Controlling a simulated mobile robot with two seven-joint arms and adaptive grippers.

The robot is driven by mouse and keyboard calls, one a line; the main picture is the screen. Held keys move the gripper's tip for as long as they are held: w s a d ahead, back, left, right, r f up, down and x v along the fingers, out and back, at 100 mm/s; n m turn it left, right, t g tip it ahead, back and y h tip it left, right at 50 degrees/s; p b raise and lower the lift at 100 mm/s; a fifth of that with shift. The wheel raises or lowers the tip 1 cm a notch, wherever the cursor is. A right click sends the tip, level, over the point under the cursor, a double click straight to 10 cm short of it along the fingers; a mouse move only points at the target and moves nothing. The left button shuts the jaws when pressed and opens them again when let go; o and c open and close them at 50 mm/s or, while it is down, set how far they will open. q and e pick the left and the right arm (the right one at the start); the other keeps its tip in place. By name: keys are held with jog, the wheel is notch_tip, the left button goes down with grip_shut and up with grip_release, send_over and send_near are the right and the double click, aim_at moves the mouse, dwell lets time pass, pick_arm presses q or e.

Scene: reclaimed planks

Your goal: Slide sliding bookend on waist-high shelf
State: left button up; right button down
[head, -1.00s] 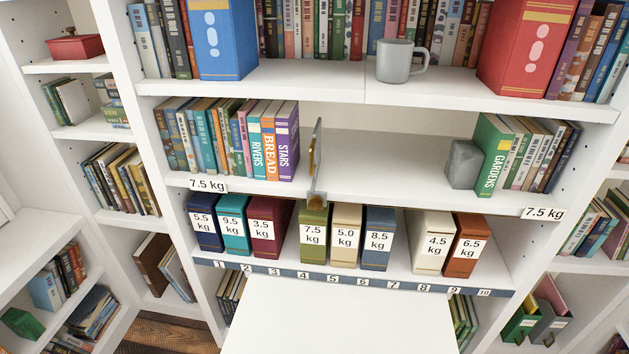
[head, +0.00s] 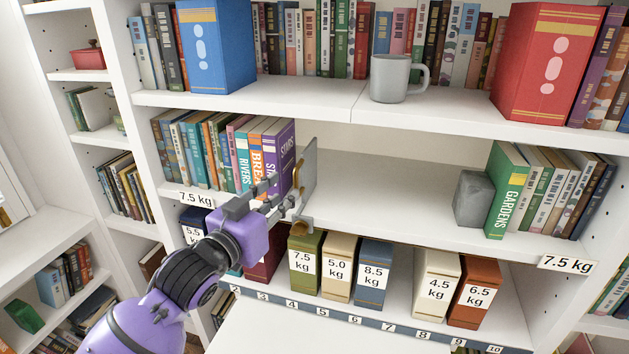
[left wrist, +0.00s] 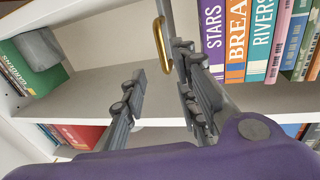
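The sliding bookend (head: 309,170) is an upright grey plate with a gold handle on the waist-high shelf (head: 380,195), close to the right end of the left book row. Its gold handle shows in the left wrist view (left wrist: 161,42). My left gripper (head: 283,190) reaches in from the lower left, in front of the purple STARS book and beside the bookend. In the left wrist view its fingers (left wrist: 160,95) are apart with nothing between the tips. The handle appears just beyond the gap, nearer the right finger; contact cannot be told. My right gripper is not in view.
Books (head: 230,155) stand left of the bookend. A grey block (head: 470,199) and the GARDENS book (head: 507,190) stand at the right; the shelf between is clear. Weighted binders (head: 340,267) stand below. A mug (head: 391,79) sits on the shelf above.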

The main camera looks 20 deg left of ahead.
aim_at(294, 181)
pick_arm(q)
jog(key=shift+w+a+r, duration=0.1)
jog(key=shift+w, duration=0.4)
jog(key=x, duration=0.6)
jog(key=shift+w, duration=0.2)
grip_shut()
